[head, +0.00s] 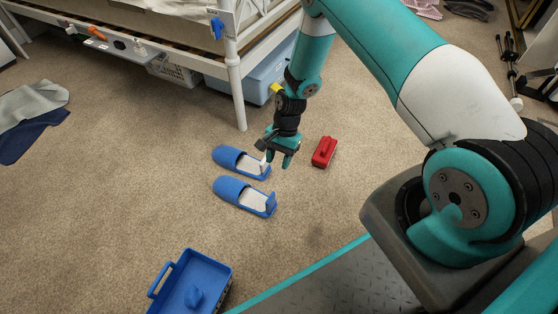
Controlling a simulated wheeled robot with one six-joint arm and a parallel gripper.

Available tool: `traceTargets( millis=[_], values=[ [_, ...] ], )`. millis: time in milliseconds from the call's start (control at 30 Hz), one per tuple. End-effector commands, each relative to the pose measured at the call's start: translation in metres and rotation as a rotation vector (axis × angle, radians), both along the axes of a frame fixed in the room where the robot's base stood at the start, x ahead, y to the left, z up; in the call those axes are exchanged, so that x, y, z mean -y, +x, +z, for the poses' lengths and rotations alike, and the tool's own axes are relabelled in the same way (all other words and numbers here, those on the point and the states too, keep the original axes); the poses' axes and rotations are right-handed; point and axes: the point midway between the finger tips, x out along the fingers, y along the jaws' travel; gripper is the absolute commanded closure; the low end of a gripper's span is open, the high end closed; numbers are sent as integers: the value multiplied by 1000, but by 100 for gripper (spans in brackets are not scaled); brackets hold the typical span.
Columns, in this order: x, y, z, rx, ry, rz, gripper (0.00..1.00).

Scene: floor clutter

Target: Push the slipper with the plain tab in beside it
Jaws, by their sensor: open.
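Two blue slippers lie nearly parallel on the carpet, toes to the left, with a narrow strip of carpet between them. The farther slipper (228,155) has a whitish upright tab at its heel end, partly behind my gripper. The nearer slipper (231,188) has a plain blue upright tab (271,201) at its heel end. My gripper (278,160) is open and points down at the heel end of the farther slipper. It overlaps that heel in the picture; I cannot tell whether it touches. Nothing shows between its fingers.
A red block with a handle (324,153) lies right of my gripper. A blue tray (218,268) holding a blue object is at the bottom. A white bed post (236,92) stands behind the slippers. Cloths (32,115) lie at far left. Carpet left of the slippers is clear.

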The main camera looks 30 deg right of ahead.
Motion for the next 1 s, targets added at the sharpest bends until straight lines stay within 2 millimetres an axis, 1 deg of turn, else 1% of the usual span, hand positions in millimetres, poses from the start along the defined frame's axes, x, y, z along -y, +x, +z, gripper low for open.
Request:
traceTargets(
  millis=[200,267,367,1000],
  values=[
    [-1,0,0,0,0,3,57],
    [-2,-1,-4,0,1,3,57],
    [-5,-3,-14,-1,0,6,57],
    [-44,-30,-129,-2,1,7,57]
  ],
)
